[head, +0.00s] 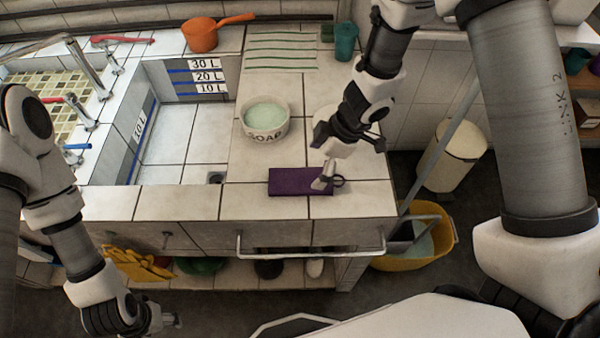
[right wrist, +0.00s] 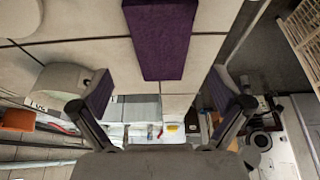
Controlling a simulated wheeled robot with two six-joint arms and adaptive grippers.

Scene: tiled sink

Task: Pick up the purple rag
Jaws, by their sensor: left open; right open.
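The purple rag (head: 288,182) lies flat and folded on the tiled counter, near its front edge. In the right wrist view the rag (right wrist: 162,40) shows at the top, between the lines of the two fingers. My right gripper (head: 329,183) is open at the rag's right end, with nothing between its fingers. In the right wrist view the gripper (right wrist: 160,92) has its fingers spread wide on either side. Whether a finger touches the rag I cannot tell. My left gripper (head: 168,320) is open and empty at the lower left, below the counter's front edge.
A white soap bowl (head: 265,124) stands behind the rag. The sunken sink basin (head: 205,130) is to the left. An orange pot (head: 202,36) and a teal cup (head: 345,42) stand at the back. A metal rail (head: 310,255) runs along the front; a yellow bucket (head: 440,245) stands right.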

